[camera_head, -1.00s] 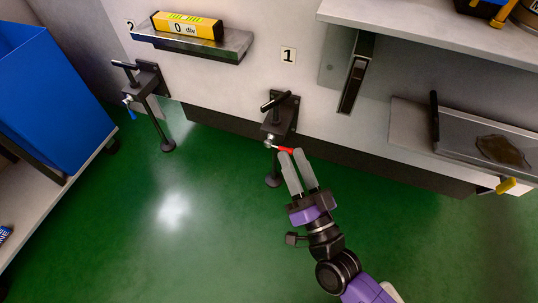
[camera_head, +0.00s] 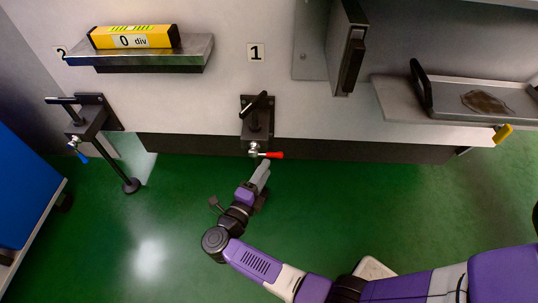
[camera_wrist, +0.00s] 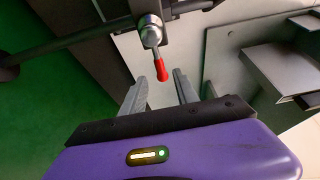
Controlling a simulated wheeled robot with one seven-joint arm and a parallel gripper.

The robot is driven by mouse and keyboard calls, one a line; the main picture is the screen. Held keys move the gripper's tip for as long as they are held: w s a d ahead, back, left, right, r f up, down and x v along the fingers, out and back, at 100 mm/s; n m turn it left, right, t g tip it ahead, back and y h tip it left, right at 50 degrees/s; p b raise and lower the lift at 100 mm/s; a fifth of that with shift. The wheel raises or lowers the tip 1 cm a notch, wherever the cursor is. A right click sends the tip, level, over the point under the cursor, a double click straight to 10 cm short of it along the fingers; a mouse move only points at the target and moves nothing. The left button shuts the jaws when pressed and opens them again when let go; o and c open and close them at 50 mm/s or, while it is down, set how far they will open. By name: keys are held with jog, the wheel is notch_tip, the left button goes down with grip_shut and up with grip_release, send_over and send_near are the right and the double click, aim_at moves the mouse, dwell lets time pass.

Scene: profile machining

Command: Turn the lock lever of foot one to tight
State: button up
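Foot one (camera_head: 257,125) is a black bracket with a T-handle, mounted on the machine wall below the plate marked 1 (camera_head: 256,52). Its red lock lever (camera_head: 272,155) points right from a metal pivot in the head view. My gripper (camera_head: 264,168) is just below the lever, with its fingers pointing up toward it. In the wrist view my gripper (camera_wrist: 156,88) is open, and the red lever (camera_wrist: 160,70) shows between the two fingertips. Gaps show on both sides of the lever there; I see no clear contact. The leg of foot one is hidden behind my gripper.
Foot two (camera_head: 88,122) with a blue lever (camera_head: 80,153) is on the left. A yellow level (camera_head: 133,38) lies on a ledge above it. A blue bin (camera_head: 22,190) stands at far left.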

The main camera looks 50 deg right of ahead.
aim_at(273, 157)
jog(key=b+x, duration=0.2)
jog(key=x, duration=0.5)
jog(key=shift+d, duration=0.1)
grip_shut()
dwell(1.3)
